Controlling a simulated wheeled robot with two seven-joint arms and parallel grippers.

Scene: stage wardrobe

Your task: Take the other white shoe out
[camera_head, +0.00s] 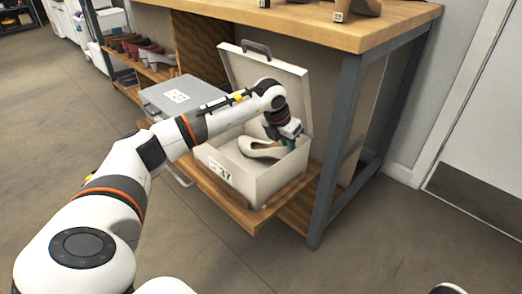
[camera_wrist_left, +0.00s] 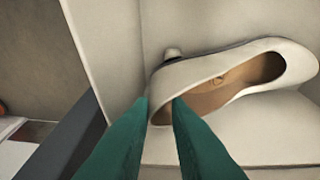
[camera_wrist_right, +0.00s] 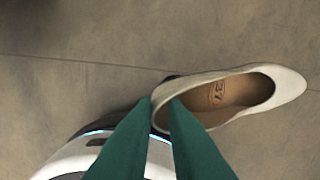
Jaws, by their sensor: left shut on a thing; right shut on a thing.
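A white shoe (camera_head: 260,150) with a tan inside lies in the open white box (camera_head: 262,186) labelled 37. My left gripper (camera_head: 289,142) reaches into the box from above and is shut on this shoe's rim. In the left wrist view the fingertips (camera_wrist_left: 161,106) pinch the shoe's edge (camera_wrist_left: 270,90), and the shoe still lies against the box inside. My right gripper (camera_wrist_right: 162,106) is shut on the rim of another white shoe (camera_wrist_right: 290,85), marked 37 inside, held over the floor. The head view does not clearly show that shoe.
The box lid (camera_head: 250,72) stands open at the back. The box sits on a low wooden shelf (camera_head: 238,212) under the wooden table top (camera_head: 330,30). A grey case (camera_head: 180,95) lies left of it. A dark metal table leg (camera_head: 335,150) stands at the right. The floor in front is clear.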

